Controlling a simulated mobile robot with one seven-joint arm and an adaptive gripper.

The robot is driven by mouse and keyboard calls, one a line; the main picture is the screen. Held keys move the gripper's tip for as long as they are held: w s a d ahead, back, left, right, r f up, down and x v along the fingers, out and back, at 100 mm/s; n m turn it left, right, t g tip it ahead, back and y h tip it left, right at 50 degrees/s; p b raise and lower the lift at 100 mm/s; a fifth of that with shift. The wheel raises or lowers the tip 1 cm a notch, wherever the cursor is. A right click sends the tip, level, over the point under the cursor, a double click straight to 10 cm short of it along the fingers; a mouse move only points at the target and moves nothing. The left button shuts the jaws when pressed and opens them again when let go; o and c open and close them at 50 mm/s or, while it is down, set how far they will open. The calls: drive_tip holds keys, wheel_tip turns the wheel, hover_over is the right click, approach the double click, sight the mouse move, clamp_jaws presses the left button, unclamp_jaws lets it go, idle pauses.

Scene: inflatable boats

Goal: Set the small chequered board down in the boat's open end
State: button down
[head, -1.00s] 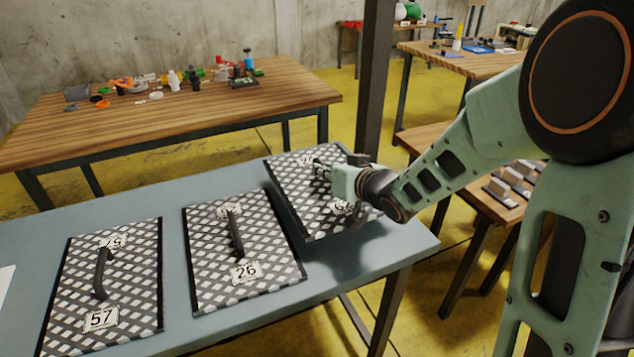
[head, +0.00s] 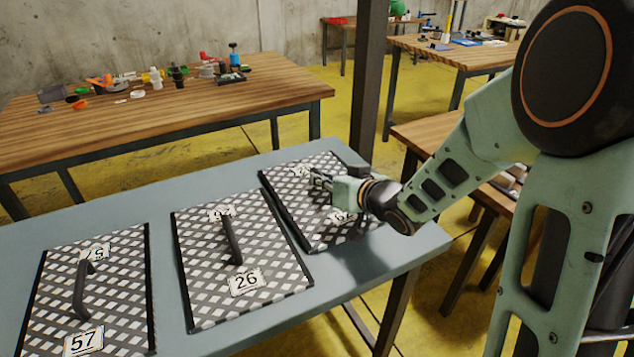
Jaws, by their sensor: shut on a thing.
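A chequered board (head: 293,195) with a dark border is at the right end of the blue-grey table (head: 140,210). My gripper (head: 325,183) is over its middle and shut on it. Its handle and much of its right side are hidden by my gripper and wrist, and its number plates are partly covered. A shadow falls on the table at its near right side. I cannot tell for sure whether the board touches the tabletop. No boat is in view.
Two more chequered boards with upright handles, the one marked 26 (head: 200,280) and the one marked 57 (head: 125,290), lie to the left. A wooden table (head: 170,125) with small items stands behind. A dark post (head: 367,80) rises beyond the table.

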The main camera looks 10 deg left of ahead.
idle(0.3)
drive_tip(key=c, duration=2.3)
unclamp_jaws()
drive_tip(key=shift+f, duration=0.2)
drive_tip(key=o, duration=0.3)
drive_tip(key=shift+r, duration=0.1)
